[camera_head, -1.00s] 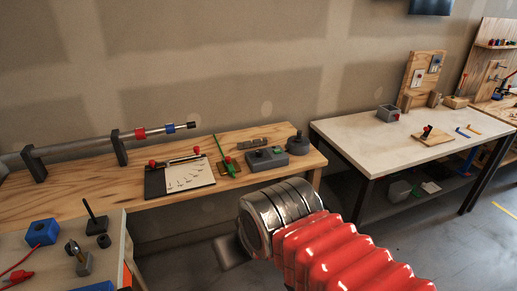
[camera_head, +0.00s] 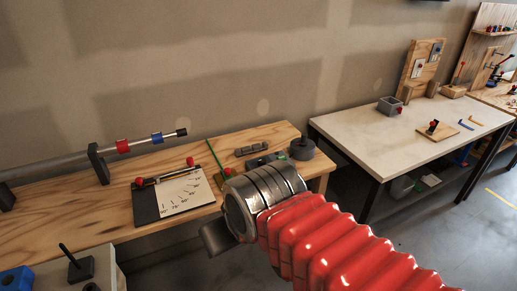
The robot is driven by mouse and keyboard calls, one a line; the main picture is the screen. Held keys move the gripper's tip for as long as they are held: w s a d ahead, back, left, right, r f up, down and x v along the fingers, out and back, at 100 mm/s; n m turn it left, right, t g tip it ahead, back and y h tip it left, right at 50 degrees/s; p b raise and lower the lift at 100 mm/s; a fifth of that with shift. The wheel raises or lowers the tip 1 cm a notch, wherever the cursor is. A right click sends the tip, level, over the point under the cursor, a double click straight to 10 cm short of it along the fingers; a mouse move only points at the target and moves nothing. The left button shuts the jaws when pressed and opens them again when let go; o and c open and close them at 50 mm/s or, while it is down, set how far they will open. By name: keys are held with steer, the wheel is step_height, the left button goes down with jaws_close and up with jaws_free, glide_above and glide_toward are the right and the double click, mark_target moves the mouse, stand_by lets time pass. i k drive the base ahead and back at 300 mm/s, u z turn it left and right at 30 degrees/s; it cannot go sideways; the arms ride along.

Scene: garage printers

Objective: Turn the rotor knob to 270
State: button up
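A round dark grey knob-like piece (camera_head: 302,148) with a short stub on top sits at the right end of the wooden bench (camera_head: 110,222). I cannot tell for sure that it is the rotor knob, and no dial marks are readable on it. A black board with a white angle-marked sheet (camera_head: 182,193) lies on the bench to its left. My arm, with a metal collar and red bellows, reaches in from the lower right. My gripper (camera_head: 218,238) shows only as a grey piece beyond the collar, in front of the bench edge. Its fingers are hidden.
A grey box (camera_head: 266,160) is partly hidden behind my arm. A rail with red and blue collars (camera_head: 123,146) runs along the bench's left. A white-topped table (camera_head: 365,135) stands right, with floor between it and the bench.

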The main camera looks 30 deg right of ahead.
mark_target(262, 160)
steer(key=z, duration=0.1)
steer(key=i, duration=1.15)
steer(key=z, duration=0.15)
